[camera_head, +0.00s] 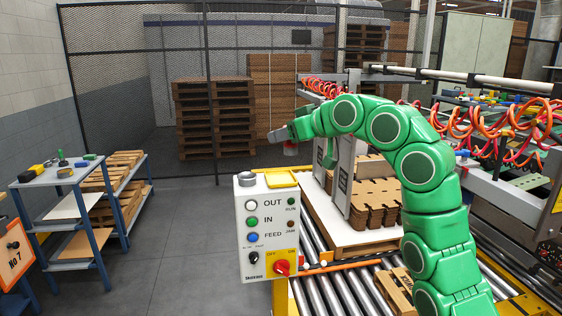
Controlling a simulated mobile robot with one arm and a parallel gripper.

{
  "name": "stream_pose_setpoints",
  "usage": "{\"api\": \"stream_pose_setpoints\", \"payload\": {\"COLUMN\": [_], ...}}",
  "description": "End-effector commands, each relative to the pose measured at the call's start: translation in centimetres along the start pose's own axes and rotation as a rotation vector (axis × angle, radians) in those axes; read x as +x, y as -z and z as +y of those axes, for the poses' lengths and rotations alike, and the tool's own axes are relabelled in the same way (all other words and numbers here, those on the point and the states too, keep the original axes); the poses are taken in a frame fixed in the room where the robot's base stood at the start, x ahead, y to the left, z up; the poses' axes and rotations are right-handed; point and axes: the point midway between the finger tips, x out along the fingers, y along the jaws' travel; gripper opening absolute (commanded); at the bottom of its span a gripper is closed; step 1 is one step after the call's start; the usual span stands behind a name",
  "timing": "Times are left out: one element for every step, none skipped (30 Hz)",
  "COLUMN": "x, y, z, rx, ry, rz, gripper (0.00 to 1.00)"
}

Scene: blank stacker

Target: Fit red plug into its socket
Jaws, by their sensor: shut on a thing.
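My gripper (281,136) is at the end of my green arm, up in the air above the control box. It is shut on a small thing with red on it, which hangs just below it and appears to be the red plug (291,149). The plug is partly hidden by the gripper and too small to show its shape. The control box (254,215) has a grey round fitting (247,178) and a yellow part (282,179) on top. I cannot tell which of these is the socket. The plug is apart from both.
The box front carries several buttons and a red rotary switch (282,268). A roller conveyor (340,290) with stacked brown blanks (375,205) lies to the right. A blue-grey shelf cart (65,180) with tools stands left. The floor between cart and box is clear.

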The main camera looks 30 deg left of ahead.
Motion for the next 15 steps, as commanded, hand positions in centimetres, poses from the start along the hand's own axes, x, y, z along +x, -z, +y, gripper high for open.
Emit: {"api": "stream_pose_setpoints", "payload": {"x": [0.0,0.1,0.3,0.5,0.7,1.0,1.2,1.5,1.8,2.1,2.3,2.6,2.8,3.0,3.3], "y": [0.0,0.0,0.0,0.0,-0.1,-0.1,-0.1,-0.2,-0.2,-0.3,-0.3,-0.3,-0.4,-0.4,-0.4], "z": [0.0,0.0,0.1,0.1,0.3,0.5,0.7,0.9,1.1,1.2,1.4,1.6,1.8,2.0,2.1], "rx": [0.000,0.000,0.000,0.000,0.000,0.000,0.001,0.002,0.002,0.002,0.002,0.001,0.001,0.002,0.001], "ry": [0.001,0.002,0.002,0.003,0.003,0.003,0.003,0.002,0.003,0.003,0.003,0.003,0.003,0.002,0.003], "rz": [0.000,-0.001,-0.001,-0.001,0.000,0.000,0.000,0.000,-0.001,-0.001,-0.001,0.000,0.000,0.000,0.000], "gripper": [0.14,0.14,0.14,0.14,0.14,0.14,0.14,0.14,0.14,0.14,0.14,0.14,0.14,0.14,0.14]}}
